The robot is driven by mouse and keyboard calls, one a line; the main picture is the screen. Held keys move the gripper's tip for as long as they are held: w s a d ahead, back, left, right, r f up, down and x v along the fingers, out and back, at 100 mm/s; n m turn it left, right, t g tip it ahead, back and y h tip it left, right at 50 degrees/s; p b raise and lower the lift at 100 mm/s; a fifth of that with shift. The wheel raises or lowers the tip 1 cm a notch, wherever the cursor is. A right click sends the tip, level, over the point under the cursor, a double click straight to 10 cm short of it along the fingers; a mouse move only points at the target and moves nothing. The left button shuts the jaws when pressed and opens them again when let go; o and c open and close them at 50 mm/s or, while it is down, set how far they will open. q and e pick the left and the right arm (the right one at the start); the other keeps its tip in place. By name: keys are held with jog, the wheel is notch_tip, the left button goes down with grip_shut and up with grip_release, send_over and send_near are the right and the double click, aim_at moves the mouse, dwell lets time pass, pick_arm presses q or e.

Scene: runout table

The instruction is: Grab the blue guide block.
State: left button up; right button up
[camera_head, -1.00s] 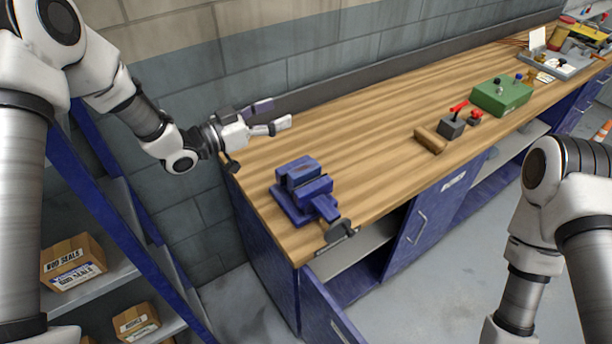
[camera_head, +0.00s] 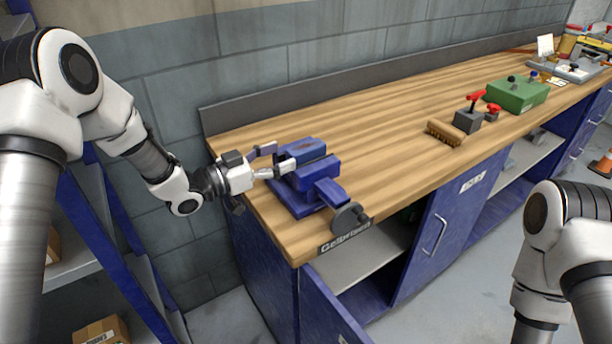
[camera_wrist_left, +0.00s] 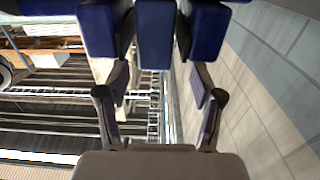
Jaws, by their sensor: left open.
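The blue guide block (camera_head: 318,172) is part of a blue, vise-like fixture with a dark round handle at the near left end of the wooden table (camera_head: 370,130). My left gripper (camera_head: 275,158) is open at the left side of the fixture, its fingertips close to the blue upper part. In the left wrist view a blue block (camera_wrist_left: 155,35) shows between the two fingers, with a gap on each side. I cannot tell whether the fingers touch it. My right arm shows at the right edge; its gripper is out of view.
A brush (camera_head: 445,132), a grey block with a red lever (camera_head: 467,121) and a green box (camera_head: 517,95) stand farther right along the table. The middle of the table is clear. A wall runs behind, and an open cabinet door (camera_head: 330,315) is below.

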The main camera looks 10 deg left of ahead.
aim_at(306, 146)
pick_arm(q)
jog(key=x, duration=0.2)
jog(key=p+x, duration=0.1)
jog(key=x, duration=0.1)
jog(key=p+x, duration=0.1)
jog(key=x, duration=0.1)
jog(key=shift+d+r, duration=0.2)
jog(key=shift+d, duration=0.25)
jog(key=shift+w+d, duration=0.2)
jog(key=shift+w, duration=0.05)
jog(key=shift+a, duration=0.1)
jog(key=c, duration=0.6)
grip_shut()
